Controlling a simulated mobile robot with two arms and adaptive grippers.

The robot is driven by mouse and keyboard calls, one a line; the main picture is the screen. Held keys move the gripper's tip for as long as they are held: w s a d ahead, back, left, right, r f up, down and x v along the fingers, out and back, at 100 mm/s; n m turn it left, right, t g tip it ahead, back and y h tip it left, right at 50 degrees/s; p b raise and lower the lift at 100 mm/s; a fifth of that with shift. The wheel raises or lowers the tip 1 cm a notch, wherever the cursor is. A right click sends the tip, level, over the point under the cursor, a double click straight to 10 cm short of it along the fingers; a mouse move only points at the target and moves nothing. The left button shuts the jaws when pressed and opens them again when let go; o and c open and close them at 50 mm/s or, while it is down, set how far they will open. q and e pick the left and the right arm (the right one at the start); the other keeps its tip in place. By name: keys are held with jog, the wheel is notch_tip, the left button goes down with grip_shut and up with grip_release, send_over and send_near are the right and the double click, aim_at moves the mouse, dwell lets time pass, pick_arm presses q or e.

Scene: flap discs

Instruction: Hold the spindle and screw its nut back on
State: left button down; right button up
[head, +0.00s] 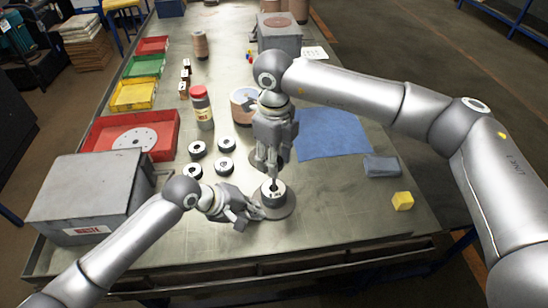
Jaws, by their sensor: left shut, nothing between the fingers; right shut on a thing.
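The spindle stands on a round grey base (284,211) near the front middle of the bench, with a dark disc stack (272,196) on it. My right gripper (273,176) points down from above, right over the spindle's top. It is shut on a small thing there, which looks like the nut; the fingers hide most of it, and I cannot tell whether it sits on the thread. My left gripper (253,212) is low at the left edge of the base, beside the disc stack. Its fingers are shut with nothing between them.
Several loose black discs (224,165) lie left of the spindle. A grey box (85,190) and a red tray (160,145) stand at the left; a red-capped bottle (202,108) is behind. A blue cloth (332,134) and yellow cube (402,201) lie right. The front right is mostly clear.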

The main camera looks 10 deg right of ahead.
jog(key=m, duration=0.9)
jog(key=shift+f, duration=0.1)
jog(key=m, duration=0.5)
jog(key=shift+m, duration=0.3)
jog(key=m, duration=0.4)
jog(key=shift+f+m, duration=0.1)
jog(key=shift+m, duration=0.3)
jog(key=o, duration=0.8)
jog(key=shift+c, duration=0.2)
